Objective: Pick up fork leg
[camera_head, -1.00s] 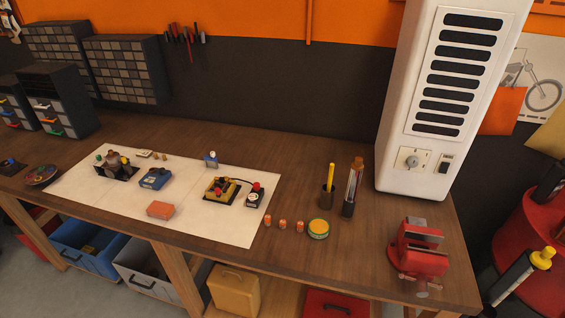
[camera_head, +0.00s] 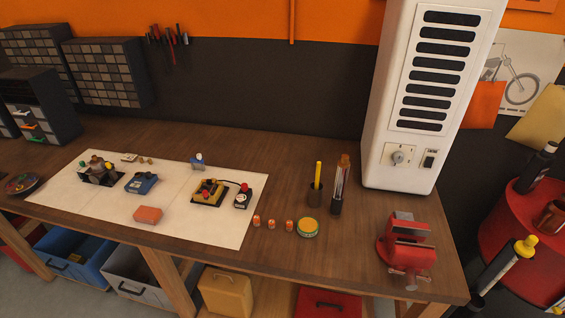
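No part is plainly recognisable as the fork leg. A long dark tube with a yellow top (camera_head: 502,270) leans at the right edge, in front of the red drum, and may be it. A second dark tube with a black top (camera_head: 535,168) stands tilted at the drum's upper part. On the bench, a slim upright piece with a brown top and dark base (camera_head: 340,185) stands beside a dark cup holding a yellow stick (camera_head: 316,185). Neither of my grippers is in view.
The wooden bench (camera_head: 330,260) carries a white mat (camera_head: 185,215) with small parts, a red vise (camera_head: 407,245) and a tall white cabinet (camera_head: 430,95). The red drum (camera_head: 520,215) stands right of the bench. Bins and boxes sit below it.

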